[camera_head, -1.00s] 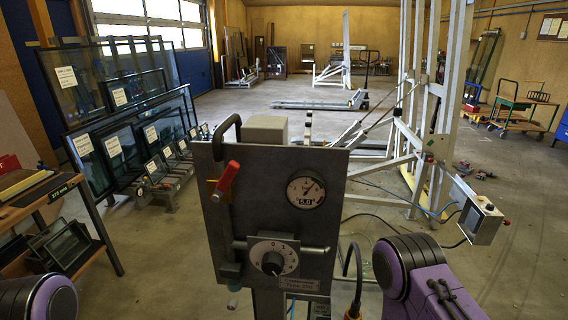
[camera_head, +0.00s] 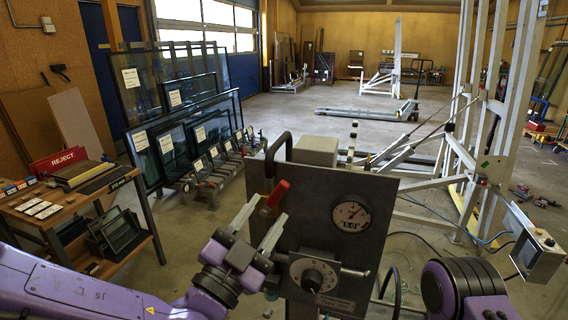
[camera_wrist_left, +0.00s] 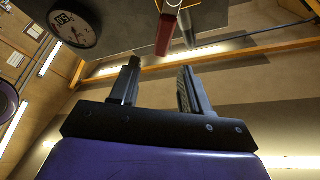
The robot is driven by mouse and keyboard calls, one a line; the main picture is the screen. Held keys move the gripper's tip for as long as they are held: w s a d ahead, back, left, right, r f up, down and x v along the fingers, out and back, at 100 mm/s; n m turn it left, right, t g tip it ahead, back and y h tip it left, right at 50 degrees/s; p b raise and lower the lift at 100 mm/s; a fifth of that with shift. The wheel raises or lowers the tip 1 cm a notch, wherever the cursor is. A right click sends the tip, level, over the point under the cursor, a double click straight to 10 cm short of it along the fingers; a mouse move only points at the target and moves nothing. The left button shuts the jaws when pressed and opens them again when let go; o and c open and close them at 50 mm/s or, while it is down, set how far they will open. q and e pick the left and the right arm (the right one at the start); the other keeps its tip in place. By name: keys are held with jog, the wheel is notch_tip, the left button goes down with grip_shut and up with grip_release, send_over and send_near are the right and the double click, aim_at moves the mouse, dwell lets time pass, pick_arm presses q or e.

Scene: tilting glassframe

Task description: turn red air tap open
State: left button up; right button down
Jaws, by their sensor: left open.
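The red air tap handle (camera_head: 275,196) is on the upper left of the dark control panel (camera_head: 328,215), tilted up to the right. In the left wrist view the red handle (camera_wrist_left: 165,35) lies ahead of the gap between the fingers. My left gripper (camera_head: 258,223) is open, just in front of the panel's left side, with its two fingers on either side of the handle's line of approach. It also shows in the left wrist view (camera_wrist_left: 155,85), with nothing between its fingers. My right gripper is out of view.
The panel carries a pressure gauge (camera_head: 350,216) and a round numbered dial (camera_head: 314,275). A black bent handle (camera_head: 277,150) rises at the panel's top left. A grey metal frame (camera_head: 480,130) stands right.

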aim_at(282, 188)
pick_arm(q)
jog(key=p+x, duration=0.2)
jog(key=x, duration=0.6)
jog(key=shift+s, duration=0.1)
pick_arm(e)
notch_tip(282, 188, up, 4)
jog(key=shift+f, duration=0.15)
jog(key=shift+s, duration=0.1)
pick_arm(q)
grip_shut()
